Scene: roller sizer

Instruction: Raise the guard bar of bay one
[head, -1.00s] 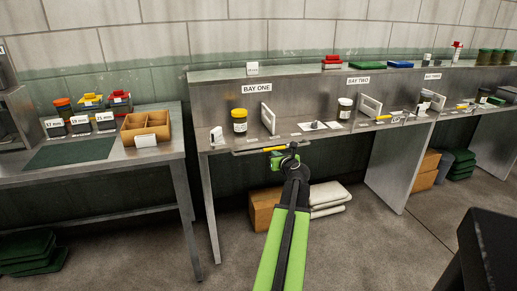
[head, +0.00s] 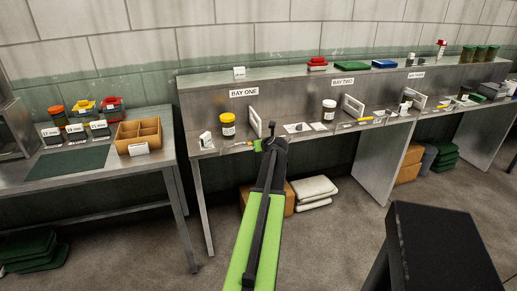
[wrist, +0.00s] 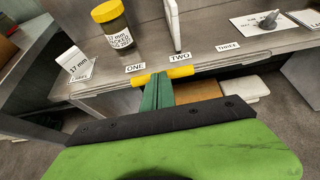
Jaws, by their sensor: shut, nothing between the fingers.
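The guard bar of bay one shows its yellow grip (head: 239,146) at the front edge of the bench, below the BAY ONE sign (head: 244,92). In the wrist view the yellow grip (wrist: 181,72) runs across just past my fingertips. My gripper (wrist: 159,82) is shut and empty, its green fingers meeting the middle of the grip in the picture. Whether they touch it, I cannot tell. In the head view my arm hides most of my gripper (head: 256,149) and the bar's right part.
A yellow-lidded jar (head: 228,125) stands behind the bar, with a small white-tagged stand (head: 205,140) to its left. An upright white divider (head: 255,122) is to the right. A side table (head: 130,165) stands left, and a black block (head: 440,245) lower right.

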